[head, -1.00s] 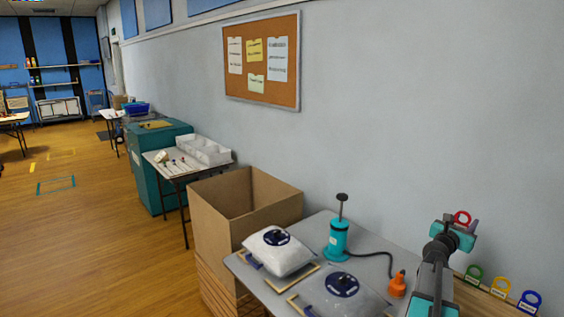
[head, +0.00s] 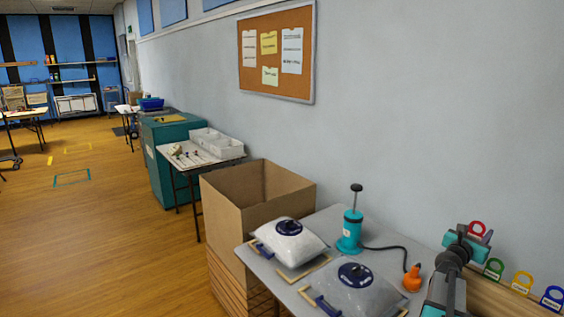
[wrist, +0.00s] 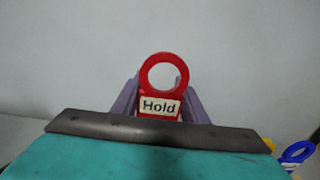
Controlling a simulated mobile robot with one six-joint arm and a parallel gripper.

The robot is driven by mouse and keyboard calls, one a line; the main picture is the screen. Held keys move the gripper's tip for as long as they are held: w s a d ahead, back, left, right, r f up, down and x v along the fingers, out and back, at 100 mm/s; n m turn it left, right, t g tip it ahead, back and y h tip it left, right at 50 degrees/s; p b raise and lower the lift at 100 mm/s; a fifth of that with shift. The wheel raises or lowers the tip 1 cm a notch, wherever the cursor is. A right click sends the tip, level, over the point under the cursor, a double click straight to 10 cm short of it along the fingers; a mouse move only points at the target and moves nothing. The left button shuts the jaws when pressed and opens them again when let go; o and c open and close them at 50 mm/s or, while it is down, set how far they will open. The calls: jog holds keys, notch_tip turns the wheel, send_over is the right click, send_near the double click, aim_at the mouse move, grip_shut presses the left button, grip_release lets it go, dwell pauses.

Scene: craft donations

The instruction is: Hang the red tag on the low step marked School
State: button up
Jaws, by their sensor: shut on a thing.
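The red tag (wrist: 163,75) is ring-shaped with a white label reading "Hold". It stands upright between the purple fingers of my gripper (wrist: 158,103), which is shut on it. In the head view the red tag (head: 477,229) shows at the top of my gripper (head: 474,236), close to the wall at the right. A step marked School cannot be made out in either view.
Green (head: 494,268), yellow (head: 522,282) and blue (head: 552,297) tags stand along a wooden ledge at lower right, below my gripper. A grey table with an orange nozzle (head: 412,278), teal pump (head: 351,232) and clear bags (head: 291,240) lies left. The wall (head: 400,130) is behind.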

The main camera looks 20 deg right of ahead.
dwell(0.6)
jog(key=shift+f+b, duration=0.35)
jog(key=shift+f, duration=2.15)
jog(key=shift+f, duration=0.1)
jog(key=shift+f+b, duration=0.3)
jog(key=shift+f, duration=1.9)
jog(key=shift+f+b, duration=0.25)
jog(key=shift+b, duration=0.1)
jog(key=o, duration=1)
jog(key=shift+r+p, duration=0.2)
jog(key=shift+p, duration=0.4)
